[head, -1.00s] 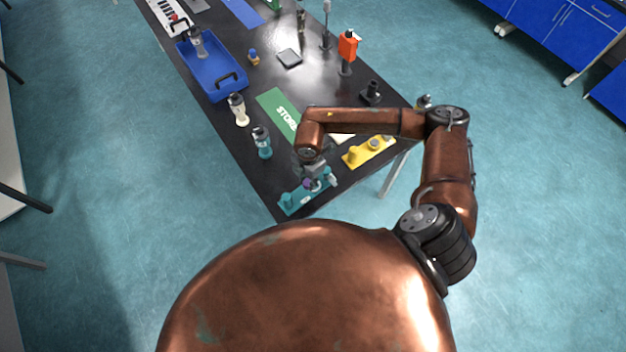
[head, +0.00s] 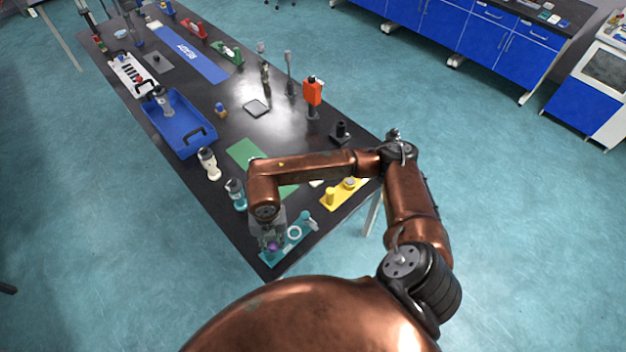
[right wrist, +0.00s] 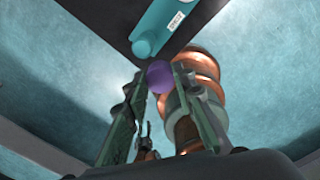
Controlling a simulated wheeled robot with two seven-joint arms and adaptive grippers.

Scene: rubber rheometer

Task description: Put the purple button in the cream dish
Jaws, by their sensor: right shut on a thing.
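The purple button (head: 272,246) is between the fingertips of my right gripper (head: 271,241), over the left end of a teal fixture (head: 300,236). In the right wrist view the purple button (right wrist: 160,76) sits between the two fingertips (right wrist: 162,78), with the teal fixture (right wrist: 174,22) beyond it. A small cream patch (head: 316,183) shows just below my right forearm. It may be the cream dish, but the arm hides most of it and I cannot tell its shape. My left gripper is not in view.
A yellow fixture (head: 343,193) stands right of the teal one. Teal (head: 236,194) and cream (head: 208,163) bottles stand to the left. A green mat (head: 243,152) lies partly under my arm. A blue tray (head: 198,146) and an orange device (head: 313,92) are farther back.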

